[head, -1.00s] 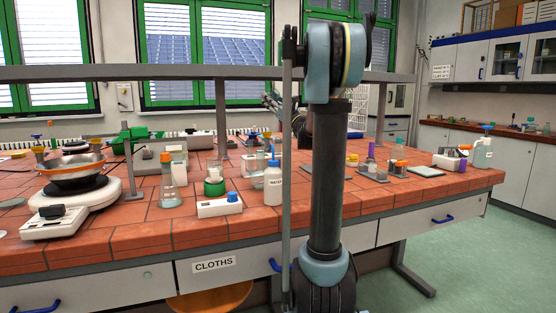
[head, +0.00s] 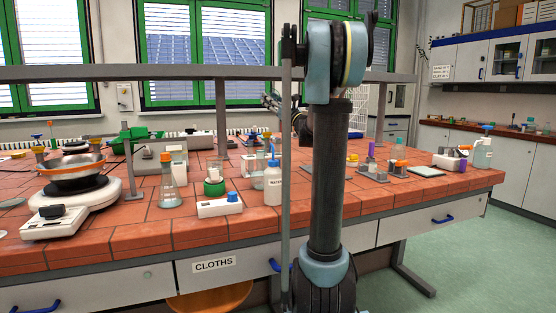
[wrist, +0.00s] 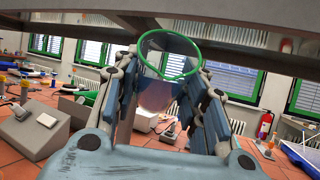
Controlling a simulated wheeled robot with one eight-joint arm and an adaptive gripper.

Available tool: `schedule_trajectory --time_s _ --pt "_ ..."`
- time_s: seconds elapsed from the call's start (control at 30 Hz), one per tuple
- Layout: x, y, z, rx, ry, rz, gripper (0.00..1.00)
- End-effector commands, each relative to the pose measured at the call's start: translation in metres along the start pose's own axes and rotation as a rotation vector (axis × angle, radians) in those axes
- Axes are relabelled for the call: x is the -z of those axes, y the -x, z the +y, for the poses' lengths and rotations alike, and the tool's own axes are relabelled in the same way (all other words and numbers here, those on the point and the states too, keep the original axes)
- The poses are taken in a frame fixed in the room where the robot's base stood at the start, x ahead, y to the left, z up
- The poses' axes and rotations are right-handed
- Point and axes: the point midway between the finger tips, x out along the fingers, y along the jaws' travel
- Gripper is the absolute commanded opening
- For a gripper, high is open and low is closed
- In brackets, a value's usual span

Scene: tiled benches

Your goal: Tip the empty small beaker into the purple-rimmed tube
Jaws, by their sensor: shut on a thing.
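My gripper (wrist: 165,105) is shut on a clear beaker with a green rim (wrist: 146,42), held between its two fingers in the wrist view. The beaker's open mouth shows at the top, and a pinkish tint shows through its lower part; I cannot tell whether that is contents or something behind. In the head view my gripper (head: 272,103) is raised above the bench, partly behind my arm, and the beaker is too small to make out. A small upright thing with purple (head: 371,151) stands on the right of the bench, possibly the purple-rimmed tube. It is well apart from my gripper.
A grey shelf rail (head: 180,72) runs above the tiled bench (head: 130,232). A pump bottle (head: 483,153) stands at the right end.

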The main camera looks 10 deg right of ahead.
Motion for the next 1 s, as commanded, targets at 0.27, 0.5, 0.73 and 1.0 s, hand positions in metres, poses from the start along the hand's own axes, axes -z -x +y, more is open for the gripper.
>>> schedule_trajectory --time_s 0.27,0.5,0.73,1.0 --pt "-0.0005 -0.0004 0.0000 0.000 -0.001 -0.010 0.06" --pt "-0.0008 -0.0006 0.0000 0.000 0.000 -0.018 0.06" --pt "-0.0009 -0.0008 0.0000 0.000 0.001 -0.025 0.06" --pt "-0.0013 -0.0009 0.0000 0.000 0.000 -0.034 0.06"
